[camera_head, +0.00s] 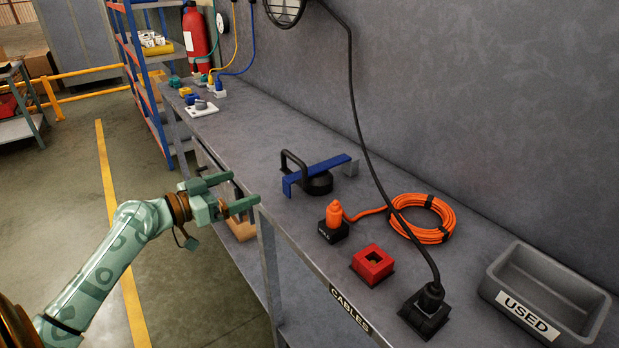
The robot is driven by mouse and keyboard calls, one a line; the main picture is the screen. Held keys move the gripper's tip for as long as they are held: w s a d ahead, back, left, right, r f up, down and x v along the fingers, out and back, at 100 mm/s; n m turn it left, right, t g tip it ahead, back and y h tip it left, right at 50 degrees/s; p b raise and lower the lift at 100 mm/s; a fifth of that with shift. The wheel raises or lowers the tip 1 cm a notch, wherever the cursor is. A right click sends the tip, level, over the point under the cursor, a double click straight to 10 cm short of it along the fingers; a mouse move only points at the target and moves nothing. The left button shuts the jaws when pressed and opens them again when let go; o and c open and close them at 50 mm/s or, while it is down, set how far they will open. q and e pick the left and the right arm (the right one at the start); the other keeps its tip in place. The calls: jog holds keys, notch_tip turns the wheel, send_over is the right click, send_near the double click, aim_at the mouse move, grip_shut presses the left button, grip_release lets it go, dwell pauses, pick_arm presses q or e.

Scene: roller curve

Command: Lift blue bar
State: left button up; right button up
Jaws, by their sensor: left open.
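The blue bar (325,172) lies on the grey workbench across a round black piece (319,185) with a black loop handle (291,163). My left gripper (246,190) is open and empty. It is at the bench's front edge, to the left of the bar and apart from it. My right gripper does not show.
An orange plug in a black socket (334,229), a coiled orange cable (442,235), a red square socket (372,263) and a black plug (429,301) are on the bench (290,235). A grey USED bin (548,293) is at the right.

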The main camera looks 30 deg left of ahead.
aim_at(300, 173)
pick_arm(q)
jog(key=shift+m+h, duration=0.5)
jog(key=shift+h, duration=0.1)
jog(key=w+d+r, duration=0.1)
jog(key=w+d, duration=0.1)
jog(key=w, duration=0.3)
jog(key=w+d+r, duration=0.1)
jog(key=w+d, duration=0.2)
jog(key=w, duration=0.1)
jog(key=w+d+r, duration=0.1)
jog(key=w+d, duration=0.1)
jog(key=w, duration=0.3)
jog(key=shift+w+d+r, duration=0.15)
jog(key=shift+w+d, duration=0.05)
jog(key=shift+w, duration=0.15)
